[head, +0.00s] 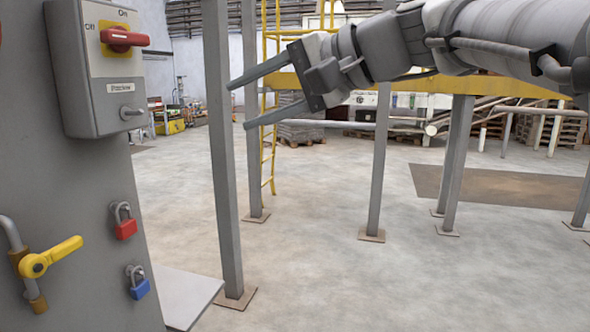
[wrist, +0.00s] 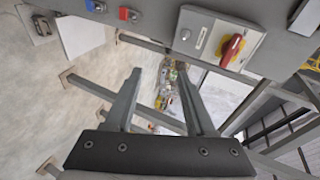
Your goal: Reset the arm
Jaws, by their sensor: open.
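My gripper (head: 236,105) is open and empty in the head view, reaching in from the upper right with its two fingers pointing left. It is in free air, apart from the grey panel on the left, and overlaps a grey post in the picture. In the wrist view my gripper (wrist: 160,98) shows two spread fingers with nothing between them. My arm (head: 470,30) stretches across the top right of the head view.
The grey panel carries a switch box (head: 97,68) with a red handle (head: 124,39), a red padlock (head: 125,227), a blue padlock (head: 138,287) and a yellow valve lever (head: 55,256). Grey posts (head: 222,150) and a yellow ladder (head: 268,150) stand nearby. Floor between is clear.

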